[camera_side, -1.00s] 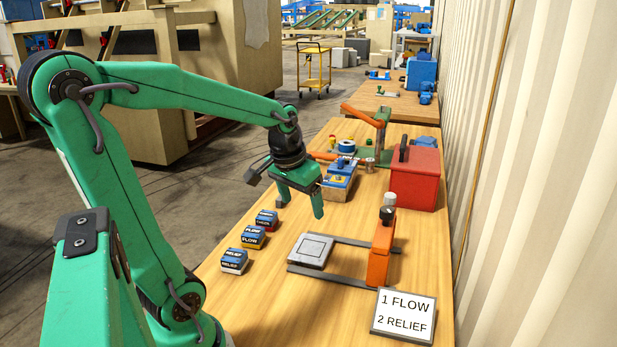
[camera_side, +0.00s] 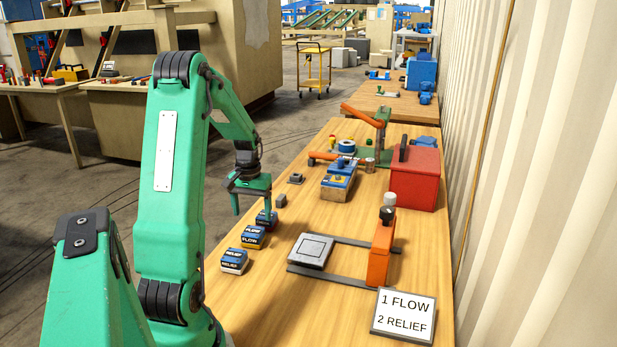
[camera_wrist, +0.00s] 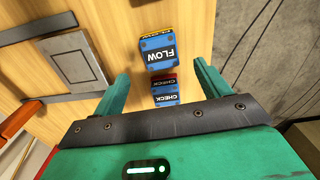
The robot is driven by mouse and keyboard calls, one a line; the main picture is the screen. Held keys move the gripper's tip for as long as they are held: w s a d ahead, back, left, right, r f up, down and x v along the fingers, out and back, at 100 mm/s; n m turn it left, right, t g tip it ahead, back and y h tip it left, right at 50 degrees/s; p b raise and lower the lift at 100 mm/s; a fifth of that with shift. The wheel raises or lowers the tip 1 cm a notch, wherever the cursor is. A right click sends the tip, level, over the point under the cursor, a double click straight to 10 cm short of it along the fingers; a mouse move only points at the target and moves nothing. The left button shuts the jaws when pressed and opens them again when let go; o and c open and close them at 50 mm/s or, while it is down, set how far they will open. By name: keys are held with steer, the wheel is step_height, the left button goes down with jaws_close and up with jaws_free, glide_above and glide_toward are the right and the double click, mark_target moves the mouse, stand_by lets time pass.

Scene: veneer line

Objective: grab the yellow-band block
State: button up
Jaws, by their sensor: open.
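The yellow-band block (camera_side: 253,238), blue on top and labelled FLOW, sits on the wooden table in the middle of a row of three. In the wrist view the FLOW block (camera_wrist: 158,50) lies just beyond my fingertips, roughly centred between them. My gripper (camera_side: 252,212) is open and points down near the far end of the row. The red-band CHECK block (camera_wrist: 165,92) shows between my fingers in the wrist view; in the side view a finger partly hides it (camera_side: 264,216). I cannot tell the exact height of the fingertips.
The RELIEF block (camera_side: 234,261) with a white band sits at the near end of the row. A grey plate (camera_side: 312,250) on rails with an orange clamp stands to the right. A sign (camera_side: 404,315) reads 1 FLOW, 2 RELIEF. A red box (camera_side: 415,178) is farther back.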

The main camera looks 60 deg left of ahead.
mark_target(253, 231)
steer(key=shift+f, duration=1.4)
steer(key=shift+s+d+f, duration=0.1)
steer(key=shift+s+f, duration=0.05)
steer(key=shift+f, duration=2.45)
steer(key=c, duration=1.3)
steer(key=shift+c, duration=0.2)
steer(key=shift+r, duration=0.1)
